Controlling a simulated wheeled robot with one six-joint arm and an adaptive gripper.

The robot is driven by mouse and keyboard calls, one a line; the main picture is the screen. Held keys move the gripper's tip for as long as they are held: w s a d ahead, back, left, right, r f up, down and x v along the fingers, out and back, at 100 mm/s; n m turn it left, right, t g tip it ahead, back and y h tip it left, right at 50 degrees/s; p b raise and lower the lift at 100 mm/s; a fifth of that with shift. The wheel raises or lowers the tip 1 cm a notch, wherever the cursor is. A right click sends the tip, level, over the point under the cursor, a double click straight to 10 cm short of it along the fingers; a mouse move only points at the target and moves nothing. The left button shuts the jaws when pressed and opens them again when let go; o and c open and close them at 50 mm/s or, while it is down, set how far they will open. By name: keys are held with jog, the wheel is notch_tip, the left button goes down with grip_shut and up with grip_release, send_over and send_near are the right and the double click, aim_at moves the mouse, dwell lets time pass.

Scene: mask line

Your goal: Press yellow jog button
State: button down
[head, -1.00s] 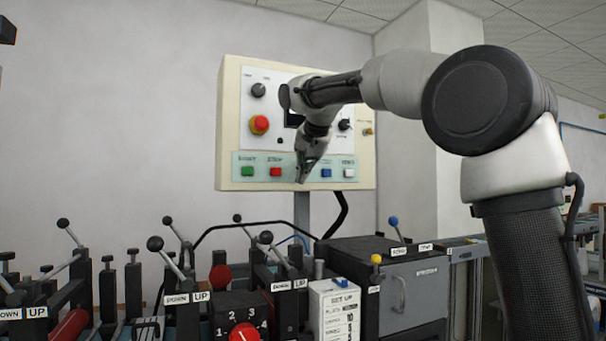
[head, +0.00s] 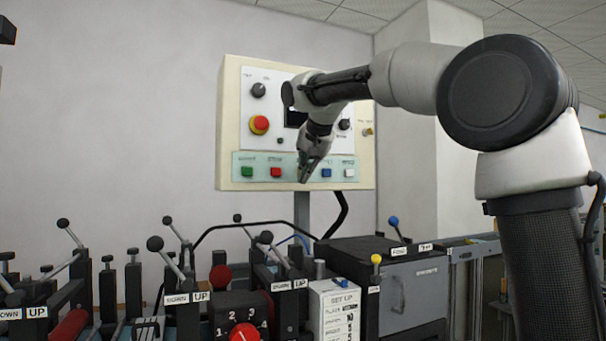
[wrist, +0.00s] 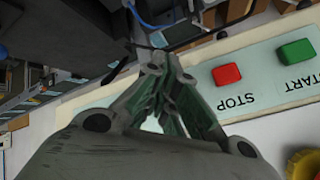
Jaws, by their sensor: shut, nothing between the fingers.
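The control panel (head: 228,120) is a cream box on a post against the wall. Its lower strip holds a green start button (head: 247,171), a red stop button (head: 276,172), a blue button (head: 326,173) and a white button (head: 349,173). The yellow jog button is not visible; my gripper (head: 303,180) covers the strip between the red and blue buttons. My gripper is shut and empty, pointing down in front of that gap. In the wrist view its closed fingers (wrist: 155,62) lie beside the red stop button (wrist: 227,74), with the green start button (wrist: 295,53) farther right.
A red emergency knob with a yellow collar (head: 259,124) and a black dial (head: 258,90) sit above the strip. Below stand machine levers, a red selector knob (head: 244,333) and a dark cabinet (head: 350,255). The wall left of the panel is clear.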

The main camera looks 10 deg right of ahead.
jog(key=s, duration=0.2)
jog(key=s+d, duration=0.1)
jog(key=s, duration=0.2)
dwell(0.4)
dwell(0.7)
